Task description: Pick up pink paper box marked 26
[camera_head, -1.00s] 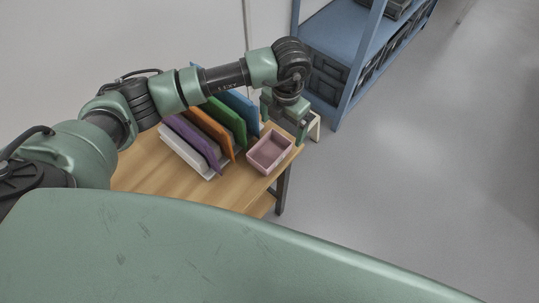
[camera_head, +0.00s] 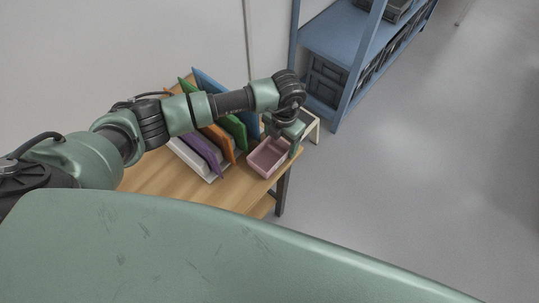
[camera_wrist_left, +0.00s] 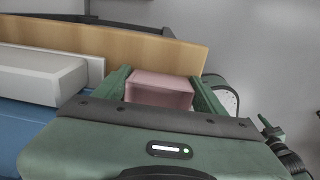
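The pink paper box (camera_head: 262,164) is an open-topped tray on the right end of the wooden table in the head view; no number is legible on it. My left gripper (camera_head: 281,140) is low at its far right side. In the left wrist view the pink box (camera_wrist_left: 160,91) shows between the two green fingers of my left gripper (camera_wrist_left: 163,86), which are spread wide, one on each side of it. I cannot tell whether the fingers touch it. My right gripper is not in view.
Upright purple (camera_head: 199,153), orange, green and blue panels stand in a white rack just left of the box. The wooden table's (camera_head: 233,194) front is clear. A blue shelf (camera_head: 345,40) with dark crates stands behind at the right, past open grey floor.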

